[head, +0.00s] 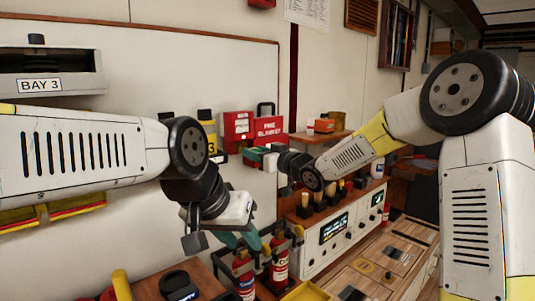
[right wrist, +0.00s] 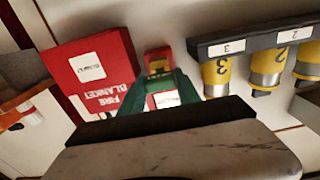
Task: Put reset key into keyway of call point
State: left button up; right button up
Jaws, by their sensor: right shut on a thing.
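The red call point (head: 237,127) is on the back wall, left of the red fire blanket box. My right gripper (head: 253,156) is just below and in front of these two boxes. In the right wrist view its green fingers (right wrist: 164,80) are shut on a small red and yellow piece (right wrist: 157,64), which looks like the reset key. The key's tip and the keyway cannot be made out, so I cannot tell whether they touch. My left gripper (head: 241,240) hangs lower, its teal fingers apart and empty, above the fire extinguishers.
The fire blanket box (right wrist: 92,72) is close to the right fingers. A dark rack (right wrist: 252,38) holds yellow and silver cylinders on the other side. Extinguishers (head: 280,262) stand below the left gripper. A console (head: 335,230) with screens stands to the right.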

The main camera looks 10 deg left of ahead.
jog(key=shift+x, duration=1.2)
jog(key=o, duration=1.4)
jog(key=v, duration=0.7)
jog(key=shift+s+d, duration=0.25)
jog(key=shift+d, duration=0.05)
